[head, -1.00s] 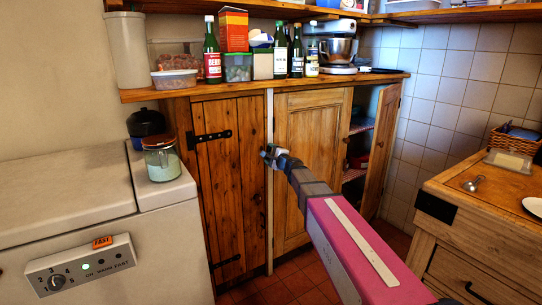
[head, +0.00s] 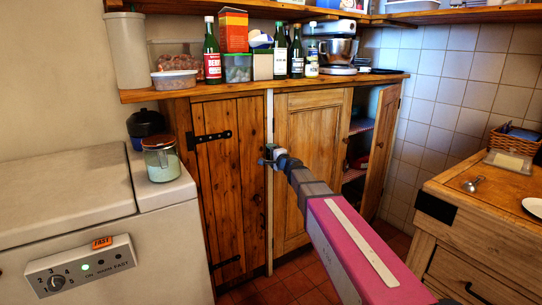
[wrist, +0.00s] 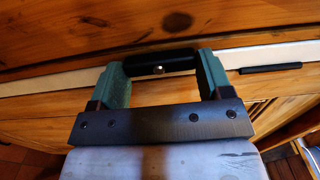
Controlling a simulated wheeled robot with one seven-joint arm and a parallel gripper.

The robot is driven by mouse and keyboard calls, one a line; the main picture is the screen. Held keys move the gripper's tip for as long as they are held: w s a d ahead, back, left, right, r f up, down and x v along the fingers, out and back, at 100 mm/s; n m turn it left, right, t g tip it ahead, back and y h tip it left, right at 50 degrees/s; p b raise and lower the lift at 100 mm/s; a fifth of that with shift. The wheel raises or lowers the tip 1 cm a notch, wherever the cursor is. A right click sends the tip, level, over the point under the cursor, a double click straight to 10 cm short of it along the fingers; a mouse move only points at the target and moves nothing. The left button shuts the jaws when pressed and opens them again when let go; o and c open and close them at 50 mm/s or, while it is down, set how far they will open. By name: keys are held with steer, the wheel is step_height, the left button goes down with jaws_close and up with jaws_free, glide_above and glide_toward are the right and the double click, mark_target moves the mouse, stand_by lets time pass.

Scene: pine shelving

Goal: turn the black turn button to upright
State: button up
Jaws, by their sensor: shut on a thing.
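The black turn button (wrist: 160,62) is a short dark bar with a bright screw at its middle. In the wrist view it lies roughly parallel to the pale upright strip (wrist: 60,84) between the cupboard doors, so it looks close to upright. My gripper (wrist: 161,66) has green fingers, one at each end of the button, and is shut on it. In the head view my gripper (head: 268,155) is at the pale strip, beside the left plank door (head: 228,185). The button is too small and covered to make out there.
A second black bar (wrist: 270,68) sits along the strip, beside my gripper. The middle door (head: 308,170) is closed; the right door (head: 382,150) stands open. A worktop with bottles is above; a white appliance (head: 100,220) is at left, a wooden counter (head: 470,215) at right.

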steer(key=o, duration=0.9)
steer(key=shift+s, duration=0.1)
steer(key=v, duration=1)
steer(key=shift+s+d, duration=0.25)
steer(key=shift+s, duration=0.05)
